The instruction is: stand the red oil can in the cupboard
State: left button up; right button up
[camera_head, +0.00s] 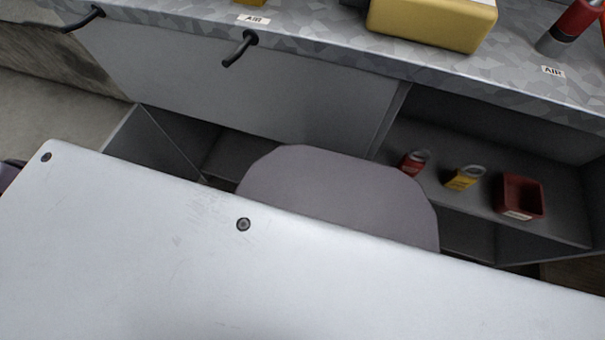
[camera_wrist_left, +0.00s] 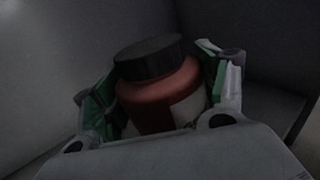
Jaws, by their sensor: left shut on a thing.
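In the left wrist view my left gripper (camera_wrist_left: 165,92) is shut on a red can (camera_wrist_left: 158,98) with a black cap (camera_wrist_left: 148,58) and a pale label. Its fingers sit on either side of the can, and the can's lower part is hidden by the gripper. Dark grey walls surround it. The head view shows neither gripper. It shows the grey cupboard (camera_head: 480,205) under the bench, open at the right. On its shelf stand a small red can (camera_head: 413,163), a yellow can (camera_head: 463,179) and a dark red bin (camera_head: 519,196), spaced apart.
The bench top (camera_head: 330,37) carries a yellow box (camera_head: 432,22) and a red-and-grey bottle (camera_head: 571,25). Black handles (camera_head: 240,48) stick out along its front edge. A grey front panel (camera_head: 250,92) is at the left, with an open lower space beneath it.

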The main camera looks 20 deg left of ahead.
pick_arm(q)
jog(key=shift+w, duration=0.1)
dwell(0.3)
jog(key=o, duration=1.3)
jog(key=shift+f, duration=0.1)
jog(key=p+v, duration=0.2)
jog(key=v, duration=0.8)
jog(key=shift+v, duration=1.05)
